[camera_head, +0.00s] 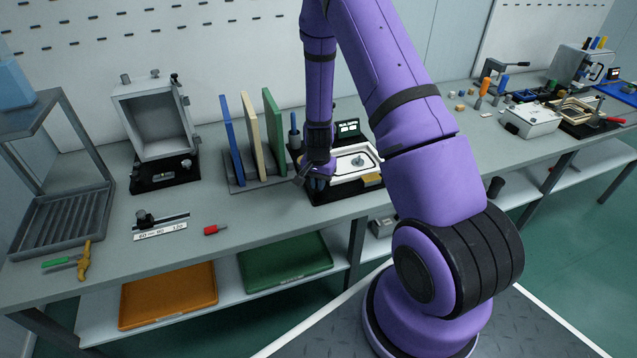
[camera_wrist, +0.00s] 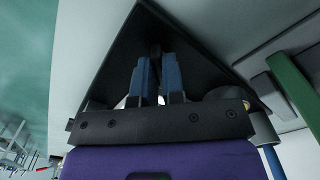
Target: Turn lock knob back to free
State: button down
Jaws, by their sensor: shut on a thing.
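The panel fixture has a black base with a white-framed panel (camera_head: 355,163) on top, and stands mid-bench in the head view. My gripper (camera_head: 316,182) is low at the fixture's front left corner. In the wrist view its blue fingers (camera_wrist: 157,72) are close together, with the tips against a small dark piece, which I take as the lock knob (camera_wrist: 155,49), in front of a black surface. The fingers and arm hide most of the knob, so its turn angle cannot be read.
A small screen (camera_head: 348,128) stands behind the panel. Upright blue, cream and green boards (camera_head: 250,138) stand in a rack close left of my gripper. An open grey box (camera_head: 157,122) is farther left. My arm covers the bench right of the fixture.

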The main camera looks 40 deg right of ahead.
jog(key=n, duration=0.4)
jog(key=shift+n, duration=2.1)
jog(key=c, duration=1.2)
grip_release()
jog(key=shift+r, duration=0.1)
notch_tip(320, 180, up, 11)
jog(key=shift+f, duration=0.15)
